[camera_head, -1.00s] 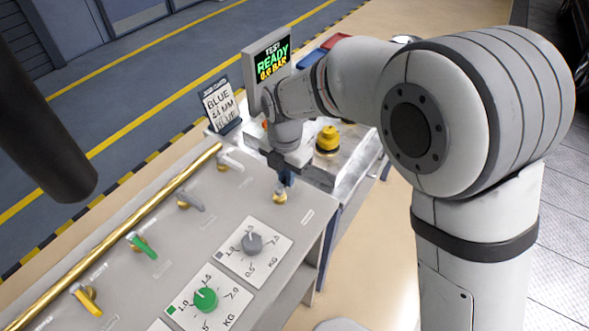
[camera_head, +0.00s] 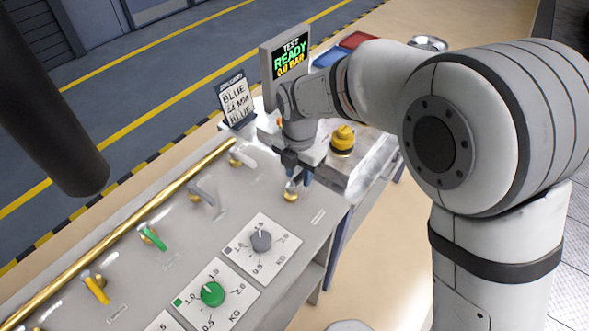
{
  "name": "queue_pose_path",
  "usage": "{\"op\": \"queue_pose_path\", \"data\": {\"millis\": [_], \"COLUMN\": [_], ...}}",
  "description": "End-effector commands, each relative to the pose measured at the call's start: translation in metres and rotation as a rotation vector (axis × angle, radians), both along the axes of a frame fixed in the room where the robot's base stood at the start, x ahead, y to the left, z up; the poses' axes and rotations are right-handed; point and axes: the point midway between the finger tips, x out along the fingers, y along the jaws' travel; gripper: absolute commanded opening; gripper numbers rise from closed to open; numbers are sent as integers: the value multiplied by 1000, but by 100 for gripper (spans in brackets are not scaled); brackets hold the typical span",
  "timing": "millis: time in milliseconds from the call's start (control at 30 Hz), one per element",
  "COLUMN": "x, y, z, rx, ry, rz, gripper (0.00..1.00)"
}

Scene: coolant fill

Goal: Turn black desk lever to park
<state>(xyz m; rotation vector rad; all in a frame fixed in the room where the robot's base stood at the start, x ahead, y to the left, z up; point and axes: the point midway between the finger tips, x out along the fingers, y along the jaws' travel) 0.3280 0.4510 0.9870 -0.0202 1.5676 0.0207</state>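I cannot pick out a black lever on the grey desk panel (camera_head: 150,290). A brass fitting (camera_head: 291,196) with a pale top stands near the panel's right edge. My gripper (camera_head: 298,178) points down right over this fitting, and its two dark blue fingers look apart around the pale top. I cannot tell whether they touch it. Along a brass pipe (camera_head: 125,232) sit a yellow lever (camera_head: 97,290), a green lever (camera_head: 154,238), a grey lever (camera_head: 205,193) and a pale lever (camera_head: 243,157).
A grey knob (camera_head: 261,240) and a green knob (camera_head: 212,293) stand on white dial plates. A screen (camera_head: 288,62) reads TEST READY 0.0 BAR. A sign card (camera_head: 236,103), a yellow cap (camera_head: 342,140), a blue bin (camera_head: 330,58) and a red bin (camera_head: 358,40) are behind.

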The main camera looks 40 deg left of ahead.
Motion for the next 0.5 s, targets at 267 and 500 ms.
{"op": "queue_pose_path", "data": {"millis": [267,500], "x": [-1,-1], "y": [1,1], "z": [10,51], "rx": [2,4], "ry": [0,-2], "rz": [0,1], "gripper": [34,34]}}
